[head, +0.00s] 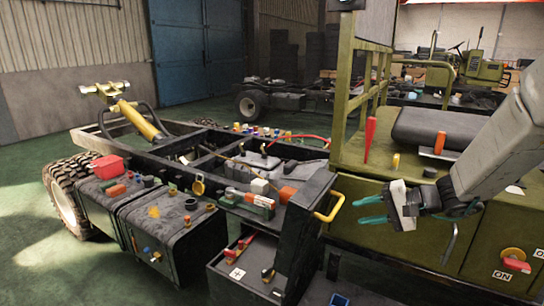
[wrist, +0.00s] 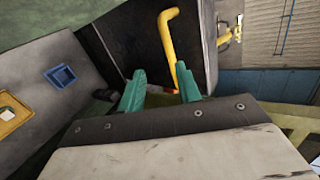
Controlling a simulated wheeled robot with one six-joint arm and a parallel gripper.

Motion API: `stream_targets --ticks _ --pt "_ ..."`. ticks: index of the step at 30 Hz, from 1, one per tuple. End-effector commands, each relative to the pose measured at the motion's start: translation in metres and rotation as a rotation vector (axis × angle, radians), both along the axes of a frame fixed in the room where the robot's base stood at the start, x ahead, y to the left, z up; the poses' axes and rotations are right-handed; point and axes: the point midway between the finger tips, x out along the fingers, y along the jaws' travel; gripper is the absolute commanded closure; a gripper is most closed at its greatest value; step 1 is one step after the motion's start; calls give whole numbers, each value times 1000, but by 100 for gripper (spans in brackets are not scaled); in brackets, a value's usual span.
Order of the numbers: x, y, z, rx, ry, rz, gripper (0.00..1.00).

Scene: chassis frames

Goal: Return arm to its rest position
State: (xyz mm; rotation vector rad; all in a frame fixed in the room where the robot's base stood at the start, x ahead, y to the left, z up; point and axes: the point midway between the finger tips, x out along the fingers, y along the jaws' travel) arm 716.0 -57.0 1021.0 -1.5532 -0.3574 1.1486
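My gripper (head: 359,211) has two teal fingers. It is at the right of the head view, in front of the olive-green cab body, and points left toward a yellow grab handle (head: 329,207). My grey arm reaches in from the right edge. The wrist view also shows my gripper (wrist: 160,82), its fingers apart with nothing held between them. The yellow handle (wrist: 168,45) shows beyond the fingertips there, and the gripper looks apart from it, though the exact gap cannot be told.
A black chassis frame with tanks (head: 165,225) fills the middle and left. A blue tray (wrist: 61,77) and a yellow tray (wrist: 14,113) lie on a grey surface. Green floor is clear at lower left.

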Motion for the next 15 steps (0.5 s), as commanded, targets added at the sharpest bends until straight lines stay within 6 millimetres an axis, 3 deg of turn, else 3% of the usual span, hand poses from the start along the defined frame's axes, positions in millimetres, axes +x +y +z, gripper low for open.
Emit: stream_targets --ticks 4,9,15 --pt "-44 12 -12 -33 160 95 66" --pt "-110 33 0 -184 301 255 66" --pt "-188 40 18 -463 399 408 66"
